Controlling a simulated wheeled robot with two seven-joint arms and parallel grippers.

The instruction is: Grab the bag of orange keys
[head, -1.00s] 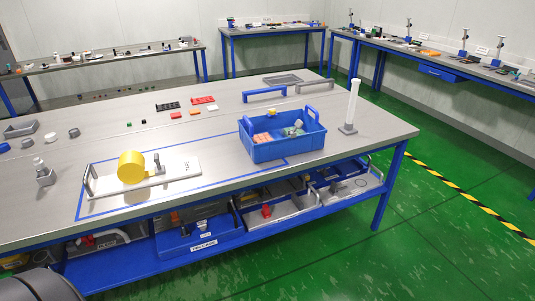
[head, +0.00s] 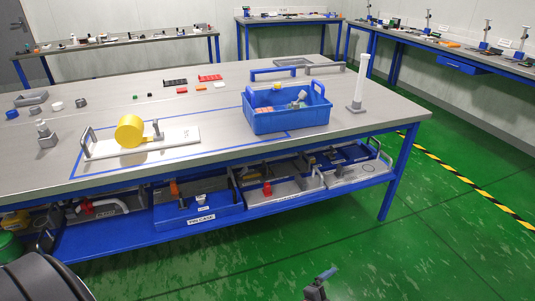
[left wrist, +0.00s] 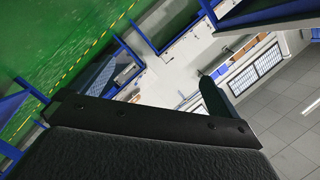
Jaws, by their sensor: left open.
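I cannot make out a bag of orange keys for certain. The blue bin (head: 291,123) on the workbench holds several small items, some orange or pinkish and some grey, too small to tell apart. Small orange and red pieces (head: 201,89) lie on the bench behind it. My left gripper (left wrist: 215,100) shows in part as dark shapes in the left wrist view. It is open, with nothing seen between its fingers, and points at the room, away from the bench top.
On the bench stand a yellow roll (head: 129,130) on a white board (head: 178,140) and a white post (head: 363,80). Blue and grey trays (head: 200,219) fill the lower shelf. Green floor is clear at right.

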